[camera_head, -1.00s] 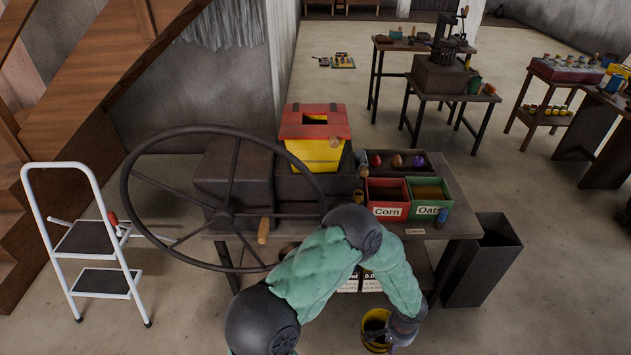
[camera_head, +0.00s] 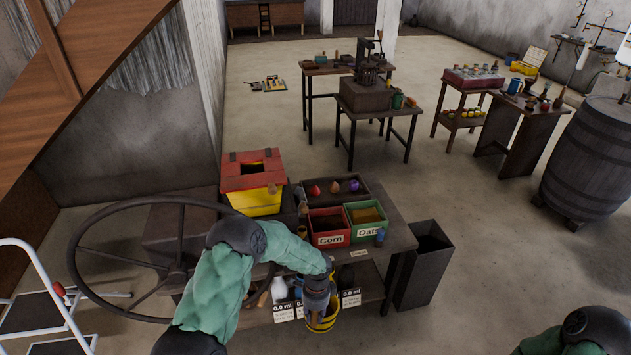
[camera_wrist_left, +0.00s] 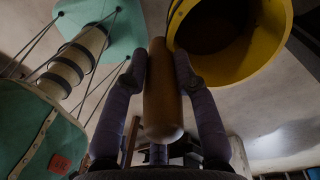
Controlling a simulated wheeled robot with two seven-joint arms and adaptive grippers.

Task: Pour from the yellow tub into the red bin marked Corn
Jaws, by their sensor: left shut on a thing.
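The red bin marked Corn (camera_head: 329,238) stands on the bench with its label facing me. My left gripper (camera_head: 317,299) is low in front of the bench, below and nearer to me than this bin. The yellow tub (camera_head: 323,325) hangs there at the gripper, partly hidden by it. In the left wrist view, the fingers (camera_wrist_left: 160,68) are shut on a brown handle (camera_wrist_left: 162,100), and the yellow tub (camera_wrist_left: 276,38) is beside it at upper right. Its inside is dark and I cannot tell its contents. Only my right arm shows at bottom right; its gripper is out of view.
The green bin marked Oats (camera_head: 366,233) adjoins the red bin on its right. A big spoked wheel (camera_head: 100,300) is left of my arm. A dark open box (camera_head: 425,265) stands right of the bench (camera_head: 397,222).

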